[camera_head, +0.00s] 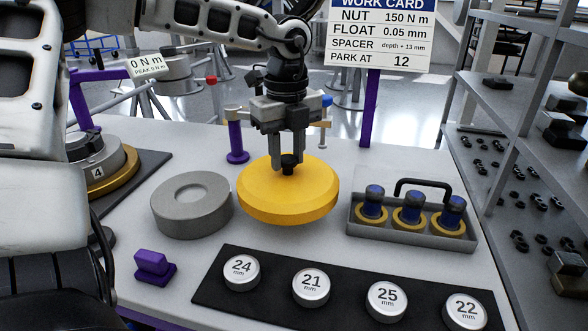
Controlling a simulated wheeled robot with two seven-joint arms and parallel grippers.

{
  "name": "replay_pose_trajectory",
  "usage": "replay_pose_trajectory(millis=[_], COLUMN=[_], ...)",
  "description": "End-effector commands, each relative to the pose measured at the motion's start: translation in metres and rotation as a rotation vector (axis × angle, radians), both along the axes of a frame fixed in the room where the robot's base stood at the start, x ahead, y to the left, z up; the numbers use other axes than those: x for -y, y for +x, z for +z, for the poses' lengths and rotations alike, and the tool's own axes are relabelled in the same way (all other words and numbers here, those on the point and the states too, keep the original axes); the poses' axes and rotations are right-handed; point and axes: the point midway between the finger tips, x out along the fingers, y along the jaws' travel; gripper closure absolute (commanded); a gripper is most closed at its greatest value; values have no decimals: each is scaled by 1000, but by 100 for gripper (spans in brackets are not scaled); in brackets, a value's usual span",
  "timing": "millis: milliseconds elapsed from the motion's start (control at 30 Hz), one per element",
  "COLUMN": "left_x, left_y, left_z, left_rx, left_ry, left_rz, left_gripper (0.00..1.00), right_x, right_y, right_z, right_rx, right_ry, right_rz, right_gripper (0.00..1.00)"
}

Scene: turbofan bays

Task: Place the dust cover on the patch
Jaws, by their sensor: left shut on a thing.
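The dust cover, a wide yellow disc (288,197) with a small black knob on top, is in the middle of the head view. My left gripper (289,166) points down from above and is shut on the knob. The cover looks about level; I cannot tell whether its underside touches the table. I cannot make out a marked patch; the cover hides the table below it. My right gripper is not in view.
A grey round block (191,205) stands close left of the cover. A grey tray (410,238) with blue-topped parts stands right. A black mat (345,308) with numbered silver caps lies in front. A purple block (154,267) sits front left. A purple post (236,142) stands behind.

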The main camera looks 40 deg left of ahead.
Motion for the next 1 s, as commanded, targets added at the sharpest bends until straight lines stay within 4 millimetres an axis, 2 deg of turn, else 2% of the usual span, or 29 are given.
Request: replay_pose_trajectory(millis=[100,300,500,867,900,967,1000], left_x=[0,0,0,0,0,0,0], left_y=[11,19,18,18,18,18,18], left_z=[-13,-26,-51,-56,-57,-55,-55], left_rx=[-2,-3,-1,1,0,0,0], left_ry=[2,0,-1,1,0,0,0], left_rz=[-1,-1,0,0,0,0,0], left_gripper=[94,94,94,94,66,49,47], right_x=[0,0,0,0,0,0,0], right_y=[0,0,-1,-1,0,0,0], right_z=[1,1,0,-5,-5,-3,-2], right_rx=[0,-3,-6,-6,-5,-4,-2], right_ry=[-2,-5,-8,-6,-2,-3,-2], right_rz=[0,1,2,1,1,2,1], right_gripper=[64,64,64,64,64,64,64])
